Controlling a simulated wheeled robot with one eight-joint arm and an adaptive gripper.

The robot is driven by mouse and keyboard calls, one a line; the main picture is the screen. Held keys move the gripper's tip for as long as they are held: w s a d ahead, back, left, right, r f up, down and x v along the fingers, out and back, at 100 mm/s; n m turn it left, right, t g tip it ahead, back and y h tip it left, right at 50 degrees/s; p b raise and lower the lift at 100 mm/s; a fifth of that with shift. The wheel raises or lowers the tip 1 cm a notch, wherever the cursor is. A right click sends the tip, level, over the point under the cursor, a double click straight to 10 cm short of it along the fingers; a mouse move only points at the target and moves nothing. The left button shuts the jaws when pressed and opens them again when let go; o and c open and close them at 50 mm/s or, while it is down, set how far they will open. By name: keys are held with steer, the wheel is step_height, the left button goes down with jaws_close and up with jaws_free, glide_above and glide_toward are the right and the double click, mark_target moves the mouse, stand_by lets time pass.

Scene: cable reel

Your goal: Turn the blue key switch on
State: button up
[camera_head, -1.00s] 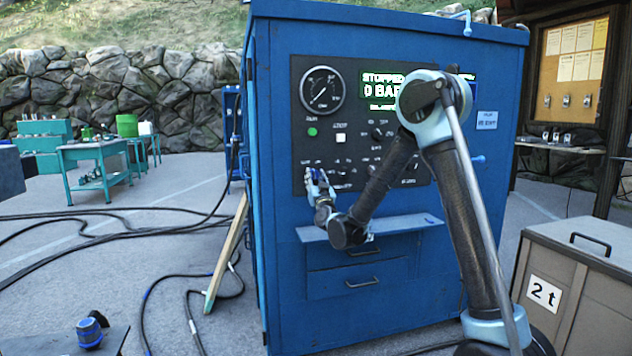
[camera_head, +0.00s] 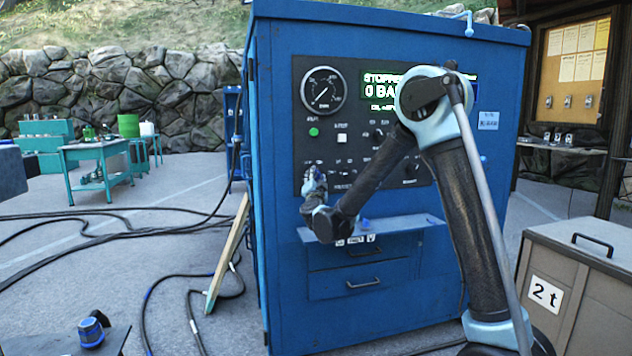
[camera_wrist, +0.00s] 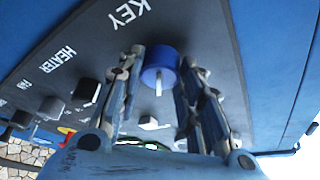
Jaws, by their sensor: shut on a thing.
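The blue key switch (camera_wrist: 160,62) shows in the wrist view, below the KEY label on the dark control panel. It is a round blue knob with a pale narrow key tab standing out from it. My gripper (camera_wrist: 161,74) has one finger on each side of the knob and is shut on it. In the head view my gripper (camera_head: 314,178) is at the lower left of the control panel (camera_head: 300,95) and hides the switch. The panel's display (camera_head: 382,91) reads "STOPPED" and "0 BAR", partly covered by my arm.
A narrow shelf (camera_head: 410,222) juts out below the panel, above two drawers. A grey case (camera_head: 590,250) marked "2 t" stands at right. Cables lie on the ground at left.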

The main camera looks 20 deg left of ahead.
steer(key=shift+w+d, duration=0.1)
steer(key=shift+d, duration=0.05)
steer(key=o, duration=1.1)
steer(key=shift+c, duration=0.2)
steer(key=shift+s+f, duration=0.1)
steer(key=shift+s, duration=0.3)
steer(key=v, duration=1.1)
steer(key=shift+d+f, duration=0.1)
